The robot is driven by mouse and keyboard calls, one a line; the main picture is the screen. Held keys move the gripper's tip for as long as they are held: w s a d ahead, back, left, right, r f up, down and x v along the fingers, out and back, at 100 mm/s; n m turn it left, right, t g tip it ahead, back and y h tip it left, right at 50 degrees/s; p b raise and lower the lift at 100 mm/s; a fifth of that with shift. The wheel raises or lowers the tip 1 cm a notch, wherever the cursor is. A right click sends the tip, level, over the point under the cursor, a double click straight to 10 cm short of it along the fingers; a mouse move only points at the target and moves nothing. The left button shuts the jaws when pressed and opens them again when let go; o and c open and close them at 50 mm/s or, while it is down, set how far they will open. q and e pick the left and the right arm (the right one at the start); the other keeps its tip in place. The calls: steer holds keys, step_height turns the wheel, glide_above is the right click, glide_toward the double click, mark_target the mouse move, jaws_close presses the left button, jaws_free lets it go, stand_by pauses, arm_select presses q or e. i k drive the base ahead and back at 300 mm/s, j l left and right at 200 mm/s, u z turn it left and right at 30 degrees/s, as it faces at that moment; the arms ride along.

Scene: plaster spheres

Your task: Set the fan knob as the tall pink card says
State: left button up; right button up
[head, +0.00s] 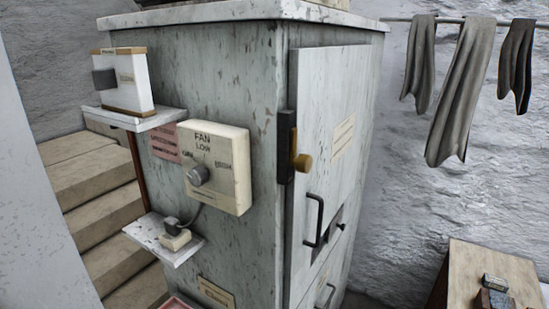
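A cream box marked FAN (240,190) is fixed to the side of a worn grey-green cabinet. A round grey knob (197,175) sits on its front, left of centre and below the word LOW. Smaller words stand to the knob's left and right, too blurred to read surely. Which way the knob points I cannot tell. A pink card (164,143) with dark lines of print is on the cabinet just left of the box, whose edge seems to cover part of it. Its print is too small to read. Neither of my grippers shows.
A shelf (140,122) above left holds a white block (137,80). A lower shelf (163,240) holds a small device with a cord. The cabinet door (327,130) has a handle and latch. Steps rise at left; a wooden table (485,263) stands at lower right.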

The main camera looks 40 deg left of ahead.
mark_target(198, 176)
steer(key=u, duration=1.75)
